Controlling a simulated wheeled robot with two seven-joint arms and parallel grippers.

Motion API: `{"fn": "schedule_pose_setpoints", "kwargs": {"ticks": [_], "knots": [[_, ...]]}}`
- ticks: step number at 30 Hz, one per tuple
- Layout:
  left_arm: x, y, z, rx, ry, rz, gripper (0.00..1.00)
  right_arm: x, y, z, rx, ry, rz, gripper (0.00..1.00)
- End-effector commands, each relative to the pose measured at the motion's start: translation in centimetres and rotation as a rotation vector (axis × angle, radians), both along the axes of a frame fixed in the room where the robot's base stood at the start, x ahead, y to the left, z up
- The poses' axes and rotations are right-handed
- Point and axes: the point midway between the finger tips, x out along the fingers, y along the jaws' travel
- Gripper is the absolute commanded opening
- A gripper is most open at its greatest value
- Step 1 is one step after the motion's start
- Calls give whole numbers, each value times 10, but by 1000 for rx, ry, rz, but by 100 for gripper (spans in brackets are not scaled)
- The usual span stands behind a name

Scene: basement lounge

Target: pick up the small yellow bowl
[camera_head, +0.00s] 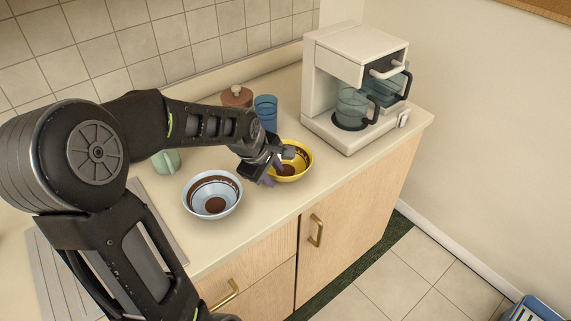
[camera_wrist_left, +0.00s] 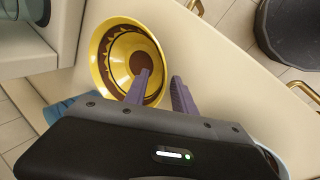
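The small yellow bowl (camera_head: 301,168) stands upright on the counter and has a brown pattern inside. In the left wrist view the yellow bowl (camera_wrist_left: 108,55) is seen from above. My left gripper (camera_head: 270,172) is at the bowl's near-left side and partly covers it in the head view. In the wrist view the purple fingers of the left gripper (camera_wrist_left: 161,88) are apart. One finger overlaps the bowl's inside and the other is outside the rim, with the rim between them. Whether either finger touches the bowl cannot be told. My right gripper is not in view.
A light blue bowl (camera_head: 237,201) stands left of the gripper. A blue cup (camera_head: 265,108) and a brown lidded pot (camera_head: 237,96) are behind. A coffee machine (camera_head: 325,50) stands to the right. A green item (camera_head: 166,161) is partly behind my arm. The counter's front edge is close.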

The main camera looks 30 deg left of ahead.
Motion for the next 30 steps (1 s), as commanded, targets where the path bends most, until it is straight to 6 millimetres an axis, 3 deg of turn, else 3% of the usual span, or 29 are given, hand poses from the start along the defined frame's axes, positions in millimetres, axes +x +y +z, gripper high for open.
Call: {"fn": "schedule_pose_setpoints", "kwargs": {"ticks": [6,18,30], "knots": [[0,0,0,0,0,0,31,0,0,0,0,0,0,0],[0,0,0,0,0,0,0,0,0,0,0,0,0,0],[0,0,0,0,-1,0,0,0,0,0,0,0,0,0]]}}
